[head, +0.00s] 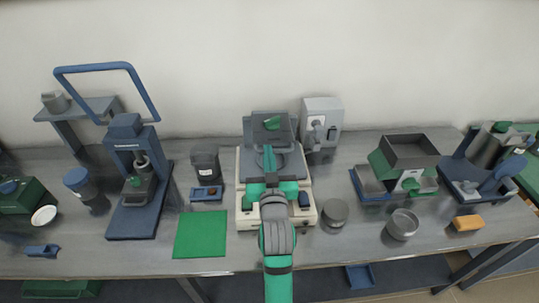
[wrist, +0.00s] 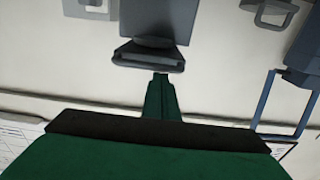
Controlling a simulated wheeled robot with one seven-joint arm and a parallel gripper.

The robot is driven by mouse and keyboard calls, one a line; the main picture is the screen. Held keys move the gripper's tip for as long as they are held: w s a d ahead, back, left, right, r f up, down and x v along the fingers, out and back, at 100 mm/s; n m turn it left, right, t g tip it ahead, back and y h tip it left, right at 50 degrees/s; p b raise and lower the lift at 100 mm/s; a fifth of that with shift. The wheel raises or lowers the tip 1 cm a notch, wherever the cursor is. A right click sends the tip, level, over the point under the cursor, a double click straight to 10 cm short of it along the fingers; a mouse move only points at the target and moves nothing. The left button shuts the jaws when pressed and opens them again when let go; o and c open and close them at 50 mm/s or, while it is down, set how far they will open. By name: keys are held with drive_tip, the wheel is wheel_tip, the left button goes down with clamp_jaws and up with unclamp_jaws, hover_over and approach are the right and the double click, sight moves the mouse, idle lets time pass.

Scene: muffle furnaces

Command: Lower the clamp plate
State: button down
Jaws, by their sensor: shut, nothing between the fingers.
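My gripper (head: 268,154) is shut and empty. In the head view it reaches over the cream-based machine (head: 247,218) at the middle of the bench. A dark grey upright plate (head: 256,122) with a green patch stands at the back of this machine; it looks like the clamp plate, raised, but I cannot be sure. In the wrist view the fingertips (wrist: 161,78) lie at the lower edge of a dark grey part (wrist: 148,53). I cannot tell whether they touch it. My arm hides much of the machine's front.
A blue press (head: 125,125) with a tall loop handle (head: 95,68) stands left. A dark jar (head: 206,165) and a grey wall box (head: 322,112) flank the machine. A round tin (head: 335,212) stands close on the right. The green mat (head: 200,235) at front left is bare.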

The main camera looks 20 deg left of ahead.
drive_tip(key=f+v, duration=0.1)
drive_tip(key=v, duration=0.8)
drive_tip(key=shift+s, duration=0.15)
drive_tip(key=shift+d+f, duration=0.1)
drive_tip(key=s+d+f+m+h, duration=0.3)
drive_tip(key=s+d+f, duration=0.1)
drive_tip(key=s+f, duration=0.3)
drive_tip(key=s+d+f+m+h, duration=0.2)
drive_tip(key=s+d+f+m, duration=0.1)
drive_tip(key=s+f, duration=0.4)
drive_tip(key=s+d+f+h, duration=0.1)
drive_tip(key=s+d, duration=0.3)
drive_tip(key=s, duration=0.6)
drive_tip(key=s+d+f+n+g+h, duration=0.1)
drive_tip(key=s+d+f, duration=0.2)
drive_tip(key=s, duration=0.8)
drive_tip(key=shift+d+f+g, duration=0.15)
drive_tip(key=shift+d+g, duration=0.15)
drive_tip(key=shift+d, duration=0.4)
drive_tip(key=shift+s, duration=0.1)
